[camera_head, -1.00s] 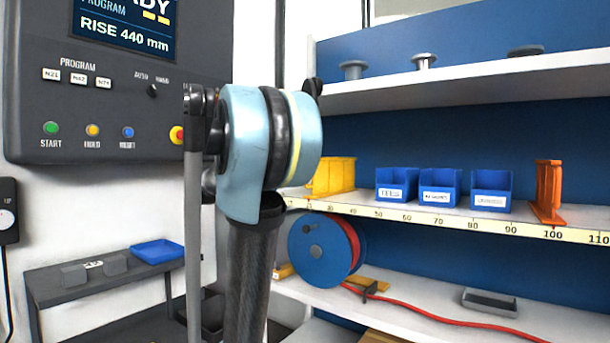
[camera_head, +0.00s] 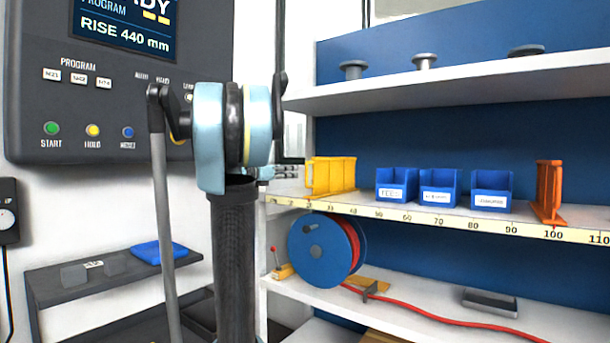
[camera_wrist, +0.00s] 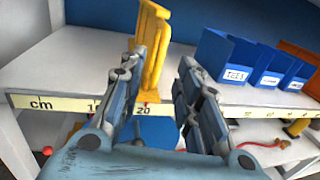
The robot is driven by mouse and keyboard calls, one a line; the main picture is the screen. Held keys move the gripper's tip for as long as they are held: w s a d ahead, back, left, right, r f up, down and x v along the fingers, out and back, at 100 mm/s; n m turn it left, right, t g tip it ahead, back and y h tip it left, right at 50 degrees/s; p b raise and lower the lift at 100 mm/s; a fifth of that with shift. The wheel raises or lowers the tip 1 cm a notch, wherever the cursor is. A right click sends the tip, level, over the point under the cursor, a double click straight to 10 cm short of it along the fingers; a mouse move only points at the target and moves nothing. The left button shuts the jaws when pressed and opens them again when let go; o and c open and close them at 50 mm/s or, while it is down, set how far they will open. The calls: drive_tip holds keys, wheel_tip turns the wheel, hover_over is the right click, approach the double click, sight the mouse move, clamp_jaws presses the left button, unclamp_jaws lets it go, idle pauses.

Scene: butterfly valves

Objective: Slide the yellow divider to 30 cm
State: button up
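The yellow divider (camera_head: 332,176) stands upright at the left end of the middle shelf, left of the blue bins. In the wrist view the divider (camera_wrist: 153,45) shows ahead, its lower front near the 20 mark of the shelf's scale (camera_wrist: 70,104). My gripper (camera_wrist: 162,66) is open, its fingers pointing towards the shelf. The divider lies ahead between the finger lines, close to the left finger, which hides part of it; I cannot tell whether they touch. In the head view my gripper (camera_head: 278,172) shows partly behind my arm, left of the divider.
Several labelled blue bins (camera_head: 438,188) stand right of the divider, with bare shelf between. An orange divider (camera_head: 549,190) stands near 100. An upper shelf (camera_head: 460,85) is above; a blue reel (camera_head: 322,248) is below. A control panel (camera_head: 100,85) hangs at left.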

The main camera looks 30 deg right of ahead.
hover_over(306, 186)
drive_tip(key=shift+w+d, duration=0.25)
drive_tip(key=shift+w, duration=0.1)
clamp_jaws()
